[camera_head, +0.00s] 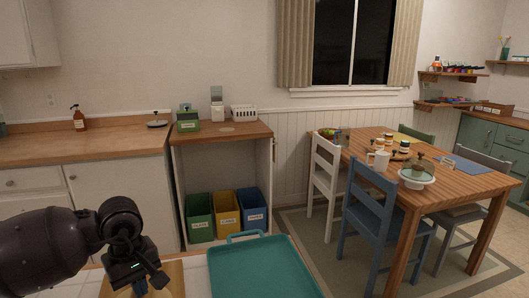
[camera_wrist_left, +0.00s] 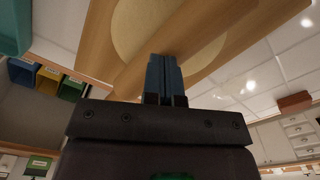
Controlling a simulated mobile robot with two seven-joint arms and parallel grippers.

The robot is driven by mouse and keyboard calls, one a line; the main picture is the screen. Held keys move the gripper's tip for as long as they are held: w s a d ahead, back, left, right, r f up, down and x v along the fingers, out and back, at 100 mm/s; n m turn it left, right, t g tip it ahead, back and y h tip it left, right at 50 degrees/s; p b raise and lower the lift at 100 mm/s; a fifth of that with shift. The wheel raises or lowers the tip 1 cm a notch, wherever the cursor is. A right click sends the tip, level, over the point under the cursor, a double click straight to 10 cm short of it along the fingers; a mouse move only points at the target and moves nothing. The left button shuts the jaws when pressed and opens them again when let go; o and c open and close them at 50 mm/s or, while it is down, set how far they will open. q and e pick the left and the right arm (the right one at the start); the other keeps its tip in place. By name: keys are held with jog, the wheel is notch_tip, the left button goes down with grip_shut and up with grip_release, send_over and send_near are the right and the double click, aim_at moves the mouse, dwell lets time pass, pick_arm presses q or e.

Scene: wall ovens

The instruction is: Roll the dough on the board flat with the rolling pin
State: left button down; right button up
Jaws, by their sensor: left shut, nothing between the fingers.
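The wooden board (camera_head: 174,272) shows at the bottom of the head view, partly hidden behind my left gripper (camera_head: 138,284). In the left wrist view the dough (camera_wrist_left: 150,22) is a pale, wide round sheet on the board. A long wooden band (camera_wrist_left: 175,42) runs diagonally across it; it looks like the rolling pin, but I cannot tell for sure. My left gripper's fingers (camera_wrist_left: 164,76) are together and empty, and overlap the wooden band in this view. I cannot tell whether they touch it. My right gripper is in neither view.
A teal tray (camera_head: 262,268) lies right of the board on the pale tiled counter (camera_head: 196,276). Beyond stand green, yellow and blue bins (camera_head: 227,214) in an open cabinet. A dining table (camera_head: 450,180) with chairs stands at the right.

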pick_arm(q)
jog(key=shift+s+a+f, duration=0.25)
jog(key=shift+a+f, duration=0.15)
jog(key=shift+f, duration=0.05)
dwell(0.5)
jog(key=shift+s+a, duration=0.1)
jog(key=shift+a, duration=0.35)
jog(key=shift+s+a, duration=0.1)
jog(key=shift+a, duration=0.15)
dwell(0.6)
jog(key=shift+d, duration=0.35)
dwell(0.3)
jog(key=shift+w+d, duration=0.25)
jog(key=shift+d, duration=0.5)
dwell(0.4)
jog(key=shift+a, duration=0.15)
jog(key=shift+a, duration=0.4)
dwell(0.4)
